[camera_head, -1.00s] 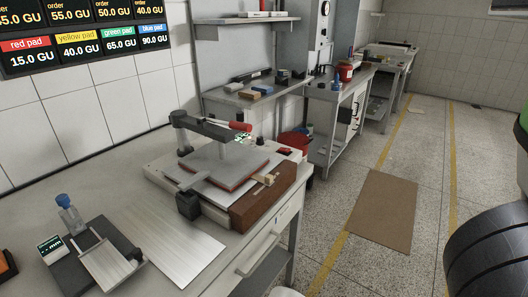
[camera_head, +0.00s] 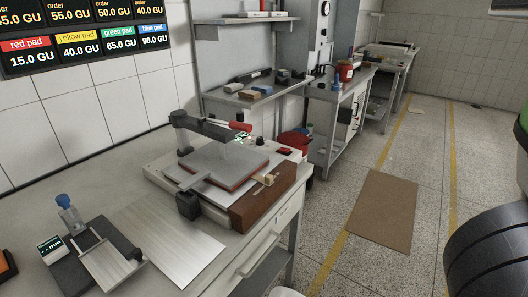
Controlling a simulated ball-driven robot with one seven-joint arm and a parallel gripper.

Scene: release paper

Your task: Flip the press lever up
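The press (camera_head: 225,172) stands on the near workbench, with a flat grey plate (camera_head: 218,160) over a reddish layer. Its dark lever arm (camera_head: 208,131) runs from a post at the back left toward the right, across the top of the plate. The lever ends in a red handle (camera_head: 240,126). The lever lies roughly level. My gripper is not in view; only a dark, ribbed rounded part of my own body shows at the lower right.
The workbench (camera_head: 60,180) holds a metal sheet (camera_head: 165,240), a small device with a display (camera_head: 50,246) and a blue-capped bottle (camera_head: 70,212). A brown block (camera_head: 262,200) sits at the press's front right. A brown mat (camera_head: 375,210) lies on open floor.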

